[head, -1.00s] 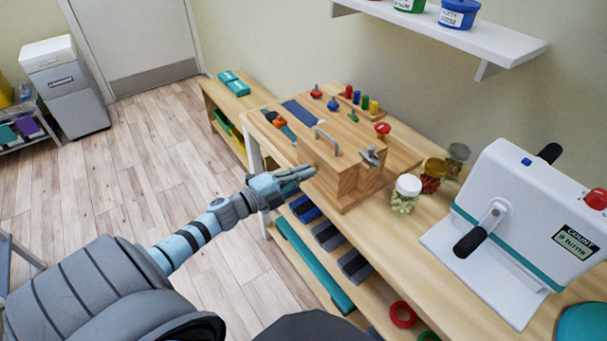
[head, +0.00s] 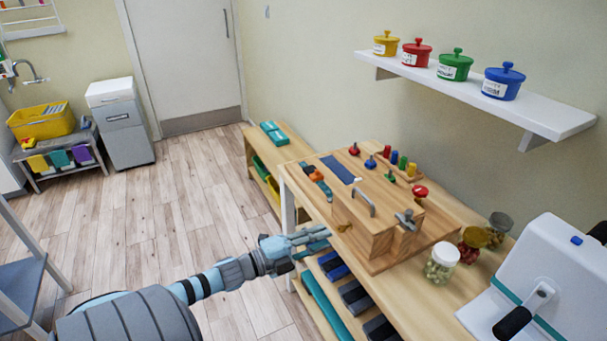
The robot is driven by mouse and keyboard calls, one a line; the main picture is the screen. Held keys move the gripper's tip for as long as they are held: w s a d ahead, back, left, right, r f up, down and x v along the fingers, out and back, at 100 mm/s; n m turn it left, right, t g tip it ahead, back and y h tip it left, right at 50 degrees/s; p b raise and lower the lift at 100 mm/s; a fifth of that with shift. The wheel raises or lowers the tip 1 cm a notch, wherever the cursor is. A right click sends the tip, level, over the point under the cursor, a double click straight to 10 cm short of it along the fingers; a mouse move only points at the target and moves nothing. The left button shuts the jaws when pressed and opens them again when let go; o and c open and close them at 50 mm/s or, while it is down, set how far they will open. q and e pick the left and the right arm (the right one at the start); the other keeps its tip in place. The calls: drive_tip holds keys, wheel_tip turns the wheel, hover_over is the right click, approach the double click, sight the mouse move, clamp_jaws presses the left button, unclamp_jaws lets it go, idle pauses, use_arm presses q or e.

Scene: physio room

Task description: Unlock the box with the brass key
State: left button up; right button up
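The wooden box (head: 378,222) stands on a wooden board on the bench, with a metal handle on top and a grey wing-shaped fitting on its right part. A small brass-coloured piece (head: 345,227) shows low at the box's left end; it looks like the key, but it is too small to tell whether it sits in a lock. My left gripper (head: 318,240) is just left of this piece, pointing at it, with its fingers apart and nothing visible between them. I cannot tell whether it touches anything. My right gripper is out of view.
Glass jars (head: 441,264) stand right of the box, and a white crank machine (head: 550,285) is beyond them. Coloured pegs and knobs (head: 402,163) sit behind the box. A wall shelf (head: 480,92) holds lidded tubs.

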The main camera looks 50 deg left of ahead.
use_arm(q)
drive_tip(key=v, duration=0.6)
drive_tip(key=shift+s, duration=0.3)
